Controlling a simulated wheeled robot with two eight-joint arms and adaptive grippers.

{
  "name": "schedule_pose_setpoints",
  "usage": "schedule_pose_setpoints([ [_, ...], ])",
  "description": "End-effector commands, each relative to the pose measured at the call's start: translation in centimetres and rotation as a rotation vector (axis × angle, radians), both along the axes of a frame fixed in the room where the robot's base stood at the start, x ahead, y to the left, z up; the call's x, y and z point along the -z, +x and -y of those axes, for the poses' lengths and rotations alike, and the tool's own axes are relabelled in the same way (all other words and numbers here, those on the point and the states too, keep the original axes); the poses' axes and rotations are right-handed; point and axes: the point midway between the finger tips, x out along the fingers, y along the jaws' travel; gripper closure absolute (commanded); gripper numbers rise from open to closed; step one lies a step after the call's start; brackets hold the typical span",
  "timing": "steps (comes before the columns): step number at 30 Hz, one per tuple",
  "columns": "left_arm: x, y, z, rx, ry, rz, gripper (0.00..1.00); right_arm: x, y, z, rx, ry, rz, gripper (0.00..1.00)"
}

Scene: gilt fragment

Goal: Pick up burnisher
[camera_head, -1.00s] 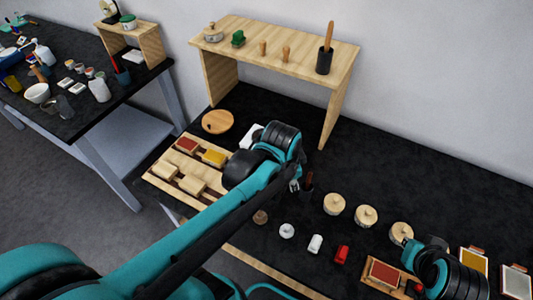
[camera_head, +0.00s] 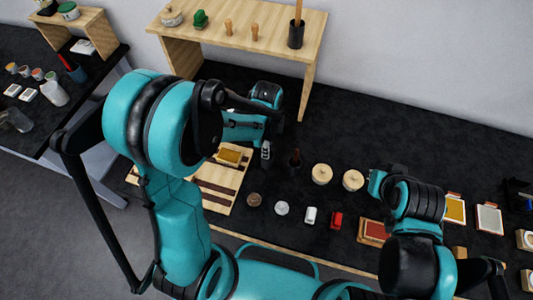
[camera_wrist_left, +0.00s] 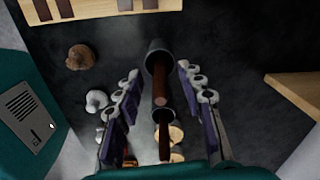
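A brown-handled tool (camera_head: 296,155), which may be the burnisher, stands in a small dark cup (camera_head: 294,165) on the black table. In the left wrist view, two brown handles show, the nearer-to-top one (camera_wrist_left: 161,85) in a grey-rimmed cup (camera_wrist_left: 157,50) and a darker one (camera_wrist_left: 164,140) below it. I cannot tell which is the burnisher. My left gripper (camera_head: 266,153) is just left of the cup in the head view. In the left wrist view its fingers (camera_wrist_left: 160,108) are spread, with the handles seen between them and no clear contact. My right gripper's fingers are hidden behind its arm.
A slatted wooden tray (camera_head: 222,195) lies left of the cup. Round wooden pots (camera_head: 322,174) stand to its right. A brown knob (camera_head: 254,199), a white one (camera_head: 282,208) and a red block (camera_head: 336,220) lie in front. A wooden shelf (camera_head: 265,42) stands behind.

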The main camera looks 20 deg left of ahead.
Motion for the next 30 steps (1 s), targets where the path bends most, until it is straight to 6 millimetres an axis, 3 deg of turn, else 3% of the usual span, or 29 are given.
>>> schedule_pose_setpoints([
  [4,1.9,0.0,0.0,0.000,0.000,0.000,0.61,0.6,0.0,0.0,0.000,0.000,0.000,1.00],
  [12,2.1,0.0,0.0,-0.001,0.000,0.001,0.61,0.5,0.0,0.0,0.000,0.000,0.000,1.00],
  [16,2.1,0.0,0.0,-0.001,0.000,0.001,0.96,0.5,0.0,0.0,0.000,0.000,0.000,1.00],
  [17,2.1,0.0,0.0,-0.001,0.000,0.001,1.00,0.5,0.0,0.0,0.000,0.000,0.000,1.00],
  [26,2.1,0.0,0.0,-0.001,0.000,0.001,1.00,0.5,0.0,0.0,0.000,0.000,0.000,1.00],
  [30,1.1,0.0,0.0,-0.001,0.000,0.001,1.00,0.2,0.0,0.0,0.000,0.000,0.000,1.00],
])
